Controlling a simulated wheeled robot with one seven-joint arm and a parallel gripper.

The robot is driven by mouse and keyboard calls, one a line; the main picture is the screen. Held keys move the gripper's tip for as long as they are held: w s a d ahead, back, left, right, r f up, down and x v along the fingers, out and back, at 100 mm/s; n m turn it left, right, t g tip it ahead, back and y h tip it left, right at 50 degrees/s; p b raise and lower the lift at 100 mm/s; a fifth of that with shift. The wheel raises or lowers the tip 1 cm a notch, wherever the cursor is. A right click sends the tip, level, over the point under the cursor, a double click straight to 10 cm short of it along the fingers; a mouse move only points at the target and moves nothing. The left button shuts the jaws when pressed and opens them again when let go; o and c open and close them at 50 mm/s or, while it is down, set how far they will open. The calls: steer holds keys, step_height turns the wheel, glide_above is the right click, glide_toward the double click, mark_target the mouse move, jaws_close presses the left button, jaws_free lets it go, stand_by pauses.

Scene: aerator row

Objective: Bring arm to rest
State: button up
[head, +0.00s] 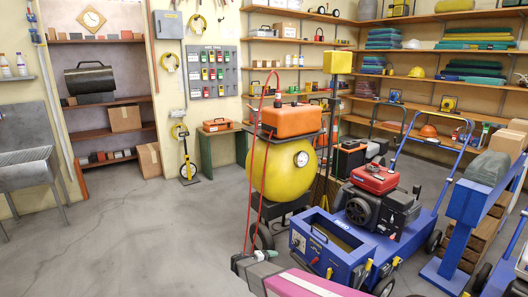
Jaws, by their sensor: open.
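I cannot make out my gripper in the head view, and no jaws or fingertips show clearly. A magenta part with a white stripe (315,285) enters at the bottom edge, with a dark grey blocky end (255,272) at its left. I cannot tell whether these belong to my arm or to a machine. Just beyond them stands a blue wheeled machine (335,252) with a red-topped black engine (375,180) and a blue push handle.
A yellow tank (278,172) on wheels stands behind the blue machine. Another blue machine (480,200) stands at the right. A grey metal sink (25,165) is at the left, and loaded shelves (440,50) line the back. The concrete floor (130,235) at left is clear.

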steer(key=s+d+r+m+g+y, duration=0.5)
steer(key=s+d+r+y, duration=0.9)
steer(key=s+r, duration=0.3)
steer(key=shift+s+d+r+m, duration=0.4)
steer(key=shift+d+r+m, duration=0.25)
steer(key=shift+r, duration=0.3)
steer(key=shift+a, duration=0.1)
